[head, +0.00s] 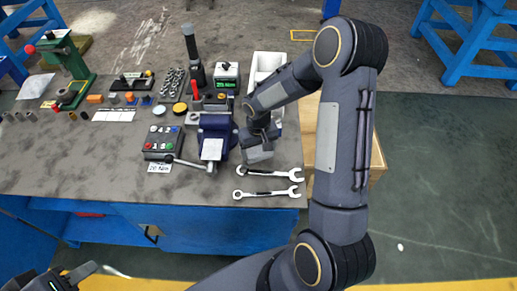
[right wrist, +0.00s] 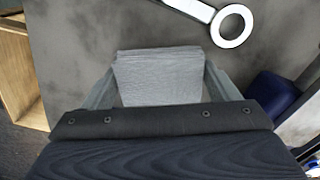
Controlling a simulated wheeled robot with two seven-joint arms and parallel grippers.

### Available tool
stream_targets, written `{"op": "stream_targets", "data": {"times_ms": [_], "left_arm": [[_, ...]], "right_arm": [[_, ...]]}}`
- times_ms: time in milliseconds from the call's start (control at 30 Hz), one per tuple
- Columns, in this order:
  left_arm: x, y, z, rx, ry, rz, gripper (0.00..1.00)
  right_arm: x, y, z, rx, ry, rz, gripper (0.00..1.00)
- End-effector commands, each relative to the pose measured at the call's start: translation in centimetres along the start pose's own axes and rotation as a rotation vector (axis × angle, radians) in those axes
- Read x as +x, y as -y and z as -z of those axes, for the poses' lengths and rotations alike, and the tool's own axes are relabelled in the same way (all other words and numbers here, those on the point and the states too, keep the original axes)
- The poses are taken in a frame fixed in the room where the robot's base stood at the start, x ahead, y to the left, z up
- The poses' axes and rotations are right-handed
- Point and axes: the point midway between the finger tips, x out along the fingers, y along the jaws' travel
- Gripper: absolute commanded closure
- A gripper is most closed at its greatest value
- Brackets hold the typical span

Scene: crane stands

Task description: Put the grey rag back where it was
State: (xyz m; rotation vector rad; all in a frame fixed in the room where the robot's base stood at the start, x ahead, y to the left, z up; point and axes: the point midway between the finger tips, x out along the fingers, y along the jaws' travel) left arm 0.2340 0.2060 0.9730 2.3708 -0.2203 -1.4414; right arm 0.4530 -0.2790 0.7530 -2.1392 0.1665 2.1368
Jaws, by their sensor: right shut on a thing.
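The grey rag (right wrist: 160,76) is a folded, ribbed piece of cloth between the two fingers of my right gripper (right wrist: 160,88) in the right wrist view. In the head view the rag (head: 259,154) shows below my right gripper (head: 257,143), over the bench (head: 110,172) between the blue vise and the bench's right edge. I cannot tell whether the rag touches the bench top. My left gripper (head: 85,272) shows only in part at the bottom left of the head view, away from the bench top, and its jaws are unclear.
The blue vise (head: 217,128) stands left of the rag. Two wrenches (head: 270,173) lie in front of it. A white bin (head: 268,62) stands behind, and a wooden box (head: 378,163) is beyond the right edge. Bare bench lies at the front left.

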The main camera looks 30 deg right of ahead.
Motion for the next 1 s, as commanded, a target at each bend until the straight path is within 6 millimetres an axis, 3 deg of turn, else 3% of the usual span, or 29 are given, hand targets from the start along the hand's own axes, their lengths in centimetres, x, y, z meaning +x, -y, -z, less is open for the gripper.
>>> {"op": "stream_targets", "data": {"times_ms": [33,67,200,567,1000], "left_arm": [[0.3,0.1,-0.2,0.000,0.000,0.000,0.64],[0.2,0.1,-0.1,0.000,0.000,0.000,0.64],[0.2,0.1,-0.1,0.000,0.000,0.000,0.64],[-0.2,-0.1,0.1,0.000,0.000,0.000,0.64],[-0.4,-0.2,0.2,0.000,0.000,0.000,0.64]], "right_arm": [[0.4,0.0,0.0,0.000,0.000,0.000,0.40],[0.2,0.0,0.0,0.000,0.000,0.000,0.16],[0.2,0.0,0.0,0.000,0.000,0.000,0.00],[-1.0,0.0,0.1,0.001,-0.004,0.000,0.00],[-9.9,0.0,0.1,-0.001,-0.005,0.001,0.00]]}}
